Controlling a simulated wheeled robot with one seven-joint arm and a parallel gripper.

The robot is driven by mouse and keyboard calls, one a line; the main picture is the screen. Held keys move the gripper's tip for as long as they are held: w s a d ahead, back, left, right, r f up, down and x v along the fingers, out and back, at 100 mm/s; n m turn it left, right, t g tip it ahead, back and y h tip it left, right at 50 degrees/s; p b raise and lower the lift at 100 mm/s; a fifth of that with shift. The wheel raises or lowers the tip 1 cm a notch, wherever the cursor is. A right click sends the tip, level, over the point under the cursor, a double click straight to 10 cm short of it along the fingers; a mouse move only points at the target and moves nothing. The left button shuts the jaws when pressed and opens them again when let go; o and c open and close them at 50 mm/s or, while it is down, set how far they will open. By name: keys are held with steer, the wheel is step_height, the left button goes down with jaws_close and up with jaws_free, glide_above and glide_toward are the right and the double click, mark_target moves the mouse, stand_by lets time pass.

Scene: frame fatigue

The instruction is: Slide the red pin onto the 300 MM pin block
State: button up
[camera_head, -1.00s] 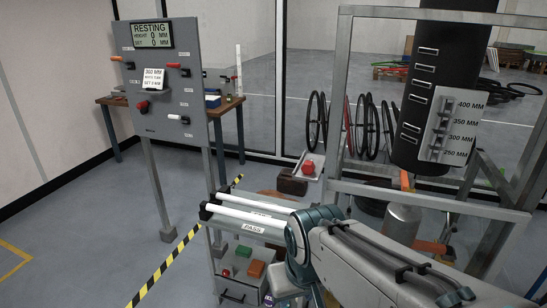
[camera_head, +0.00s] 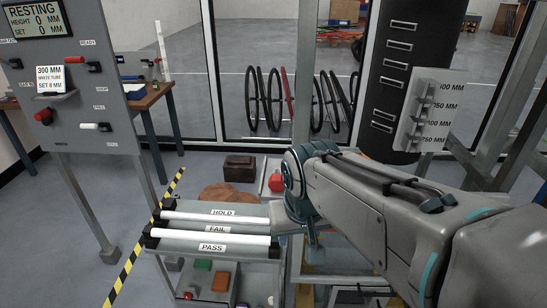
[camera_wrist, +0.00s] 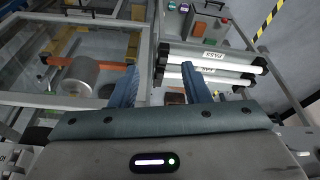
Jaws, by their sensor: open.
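The pin block (camera_head: 425,112) is a pale plate on the black column at right in the head view, with labels from 250 to 400 MM. My arm partly covers its lower surroundings. The 300 MM label (camera_head: 436,124) is its third label down. A small red piece (camera_head: 275,182) sits on a grey bracket left of my wrist; I cannot tell whether it is the red pin. My gripper (camera_wrist: 160,67) is open and empty in the wrist view, its two blue-grey fingers apart. It is well left of and below the pin block.
A rack holds white tubes (camera_head: 215,237) by HOLD, FAIL and PASS labels, left of my wrist. A grey control panel (camera_head: 90,85) stands at left with a 300 MM card (camera_head: 49,78). Metal frame posts (camera_head: 298,110) stand close around my arm.

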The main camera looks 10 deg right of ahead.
mark_target(276, 180)
steer(key=w+a+r+m+t+p, duration=0.1)
steer(key=w+a+r+m+p, duration=0.2)
steer(key=w+r, duration=0.95)
steer(key=shift+h, duration=0.5)
steer(key=x, duration=0.4)
steer(key=d+p+x, duration=0.1)
steer(key=x, duration=0.3)
steer(key=shift+s+d, duration=0.15)
steer(key=shift+s, duration=0.1)
steer(key=shift+p+x, duration=0.8)
steer(key=shift+x, duration=1.9)
steer(key=shift+s, duration=0.1)
steer(key=c, duration=0.6)
